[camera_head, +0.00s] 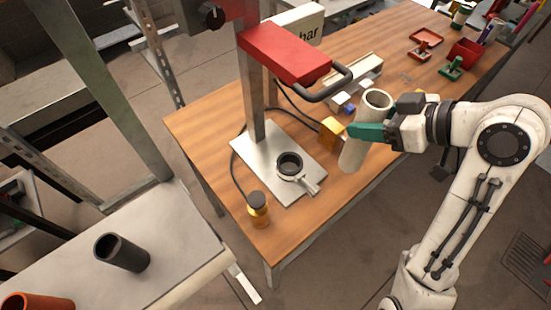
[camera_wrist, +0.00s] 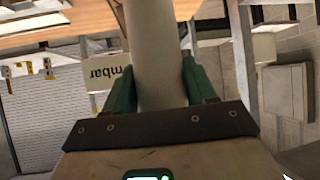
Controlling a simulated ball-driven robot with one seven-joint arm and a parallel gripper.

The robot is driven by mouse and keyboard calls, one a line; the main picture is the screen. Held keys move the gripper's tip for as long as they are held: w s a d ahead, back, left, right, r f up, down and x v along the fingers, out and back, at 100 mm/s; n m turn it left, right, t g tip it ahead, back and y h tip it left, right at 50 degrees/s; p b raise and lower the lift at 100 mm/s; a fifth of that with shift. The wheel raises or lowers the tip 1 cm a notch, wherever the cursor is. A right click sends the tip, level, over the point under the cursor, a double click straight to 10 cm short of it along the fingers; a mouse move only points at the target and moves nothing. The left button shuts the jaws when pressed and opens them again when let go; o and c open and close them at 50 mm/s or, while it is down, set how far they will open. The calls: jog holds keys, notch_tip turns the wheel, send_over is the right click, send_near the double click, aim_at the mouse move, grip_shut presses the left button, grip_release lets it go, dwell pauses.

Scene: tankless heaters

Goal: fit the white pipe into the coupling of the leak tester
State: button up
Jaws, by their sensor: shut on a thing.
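The white pipe (camera_head: 356,148) is in my gripper (camera_head: 362,131), whose green fingers are shut on it. The pipe is nearly upright with a slight tilt, its open top showing, and is held to the right of the coupling. In the wrist view the pipe (camera_wrist: 152,60) runs between the two green fingers (camera_wrist: 155,90). The leak tester (camera_head: 285,55) has a red head on a metal column over a silver base plate (camera_head: 262,140). Its coupling (camera_head: 289,165), a dark round opening in a ring with a side lever, sits on that plate and looks empty.
The wooden table (camera_head: 335,205) has a yellow block (camera_head: 331,130) behind the pipe and a small amber-and-black item (camera_head: 258,209) at its front.

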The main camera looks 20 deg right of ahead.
jog(key=shift+w+a+f+b, duration=0.35)
jog(key=shift+w+b, duration=0.15)
jog(key=shift+b, duration=0.25)
jog(key=s+a+f+x, duration=0.1)
jog(key=x, duration=0.7)
jog(key=s+a+f+x, duration=0.1)
jog(key=s+x, duration=0.1)
jog(key=x, duration=0.7)
jog(key=shift+w+a+f+b, duration=0.25)
jog(key=shift+b, duration=0.15)
jog(key=o, duration=1.4)
jog(key=shift+f, duration=0.15)
jog(key=shift+o, duration=0.2)
